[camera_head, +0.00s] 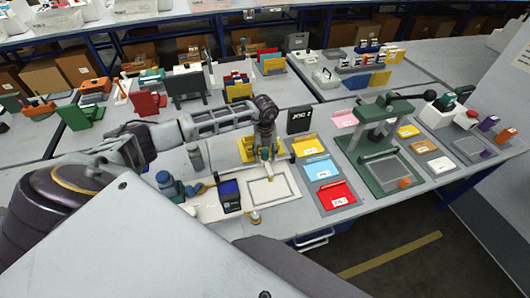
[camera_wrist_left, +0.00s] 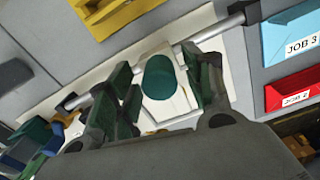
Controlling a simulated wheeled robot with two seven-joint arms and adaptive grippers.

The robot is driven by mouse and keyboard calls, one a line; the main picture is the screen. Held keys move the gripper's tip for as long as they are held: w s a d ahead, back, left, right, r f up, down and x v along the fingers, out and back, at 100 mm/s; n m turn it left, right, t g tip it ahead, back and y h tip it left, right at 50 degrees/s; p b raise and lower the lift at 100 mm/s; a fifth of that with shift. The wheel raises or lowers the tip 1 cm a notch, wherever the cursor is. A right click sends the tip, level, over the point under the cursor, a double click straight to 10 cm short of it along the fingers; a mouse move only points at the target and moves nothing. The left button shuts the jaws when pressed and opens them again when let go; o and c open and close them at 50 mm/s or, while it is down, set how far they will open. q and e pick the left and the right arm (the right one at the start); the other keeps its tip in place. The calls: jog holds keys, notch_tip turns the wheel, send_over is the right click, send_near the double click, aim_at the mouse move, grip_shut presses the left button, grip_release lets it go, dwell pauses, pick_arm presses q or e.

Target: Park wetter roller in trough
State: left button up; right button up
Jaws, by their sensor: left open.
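My left gripper (camera_head: 267,155) hangs over the white plotter bed (camera_head: 292,183). In the left wrist view its dark green fingers (camera_wrist_left: 162,92) are open, with a teal round-topped piece (camera_wrist_left: 160,76) between them. I cannot tell whether the fingers touch this piece. A grey rod (camera_wrist_left: 205,34) runs across behind them. My right gripper is not in view.
A green press (camera_head: 380,140) stands farther right. A small round brass-coloured piece (camera_head: 254,217) sits near the front edge.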

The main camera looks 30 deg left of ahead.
pick_arm(q)
grip_shut()
dwell(0.4)
